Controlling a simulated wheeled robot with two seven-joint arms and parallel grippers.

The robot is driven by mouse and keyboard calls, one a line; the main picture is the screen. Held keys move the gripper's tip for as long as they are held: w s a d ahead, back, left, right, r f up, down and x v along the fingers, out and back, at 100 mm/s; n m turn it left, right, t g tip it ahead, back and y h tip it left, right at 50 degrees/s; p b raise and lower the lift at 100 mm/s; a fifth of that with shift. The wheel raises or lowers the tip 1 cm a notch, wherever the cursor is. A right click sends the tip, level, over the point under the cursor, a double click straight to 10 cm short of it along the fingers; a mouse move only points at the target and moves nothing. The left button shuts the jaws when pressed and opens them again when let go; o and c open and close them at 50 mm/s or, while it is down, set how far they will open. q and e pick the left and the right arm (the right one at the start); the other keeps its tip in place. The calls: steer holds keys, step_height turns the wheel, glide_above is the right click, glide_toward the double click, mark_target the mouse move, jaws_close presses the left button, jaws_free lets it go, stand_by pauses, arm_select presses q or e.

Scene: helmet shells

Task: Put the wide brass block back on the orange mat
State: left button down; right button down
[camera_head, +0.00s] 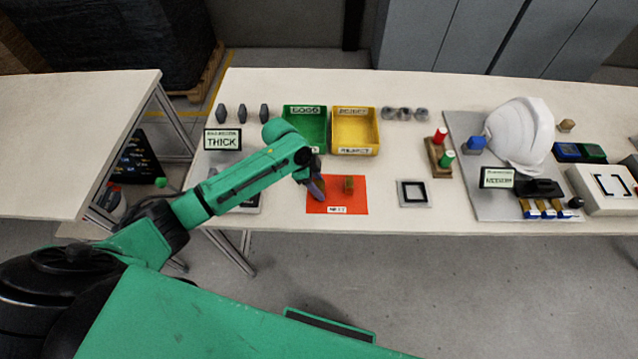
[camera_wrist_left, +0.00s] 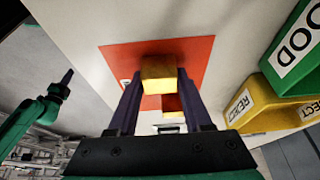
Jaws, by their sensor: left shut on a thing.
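My left gripper (camera_head: 317,188) is over the left part of the orange mat (camera_head: 360,199). In the left wrist view its two fingers (camera_wrist_left: 157,90) are shut on the wide brass block (camera_wrist_left: 158,72), which sits between the tips with the mat behind it. I cannot tell whether the block touches the mat. In the head view the fingers hide it. Another brass-coloured piece (camera_head: 349,184) stands on the mat to the right, apart from the gripper. My right gripper (camera_wrist_left: 66,78) appears small at the left of the wrist view, its jaws unclear.
Green (camera_head: 304,125) and yellow (camera_head: 355,130) bins stand behind the mat. A THICK sign (camera_head: 222,139) is to the left. A black-framed square plate (camera_head: 413,193) lies to the right, then a wooden stand (camera_head: 438,157) and a white helmet shell (camera_head: 521,135). Bare table separates mat and plate.

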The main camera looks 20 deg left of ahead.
arm_select(q)
steer(key=shift+d+f, duration=0.1)
steer(key=c, duration=0.5)
jaws_free()
steer(key=shift+o, duration=0.9)
steer(key=shift+r, duration=0.35)
steer(key=b+v, duration=0.1)
steer(key=v, duration=1)
steer(key=shift+a+r, duration=0.3)
arm_select(e)
steer(key=shift+a+f, duration=0.1)
steer(key=shift+f, duration=0.4)
arm_select(q)
steer(key=shift+s, duration=0.1)
